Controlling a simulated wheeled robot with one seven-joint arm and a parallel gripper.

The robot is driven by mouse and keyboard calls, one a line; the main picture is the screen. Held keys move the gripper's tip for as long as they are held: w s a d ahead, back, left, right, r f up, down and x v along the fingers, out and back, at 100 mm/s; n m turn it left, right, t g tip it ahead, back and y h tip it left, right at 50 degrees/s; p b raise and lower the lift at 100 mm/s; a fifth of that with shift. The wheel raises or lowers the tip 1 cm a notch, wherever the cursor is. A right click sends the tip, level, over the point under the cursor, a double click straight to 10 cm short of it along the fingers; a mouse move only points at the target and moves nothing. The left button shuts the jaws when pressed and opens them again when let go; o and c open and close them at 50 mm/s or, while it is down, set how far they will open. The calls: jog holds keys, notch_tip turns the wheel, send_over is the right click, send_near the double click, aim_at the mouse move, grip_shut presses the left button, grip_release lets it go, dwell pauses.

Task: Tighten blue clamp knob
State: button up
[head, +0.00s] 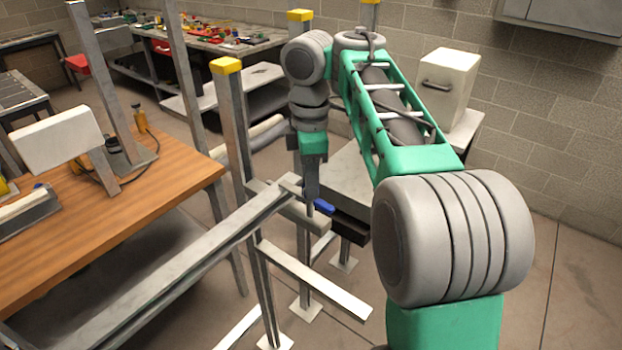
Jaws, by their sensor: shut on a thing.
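The blue clamp knob (323,207) shows in the middle of the head view, on a pale block (308,214) joined to the grey metal rails of a frame with yellow-capped posts. My gripper (311,208) points straight down at the knob from above, at the end of my green and grey arm. Its fingers are shut on the knob, as far as this small view shows. Part of the knob sticks out to the right of the fingers. The far finger and the gripped part are hidden.
Long metal rails (190,262) run from the frame toward the front left. A wooden workbench (165,195) stands left. A white box with a handle (446,88) stands behind my arm. The floor at the right is clear.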

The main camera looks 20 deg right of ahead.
grip_shut()
jog(key=shift+m, duration=0.3)
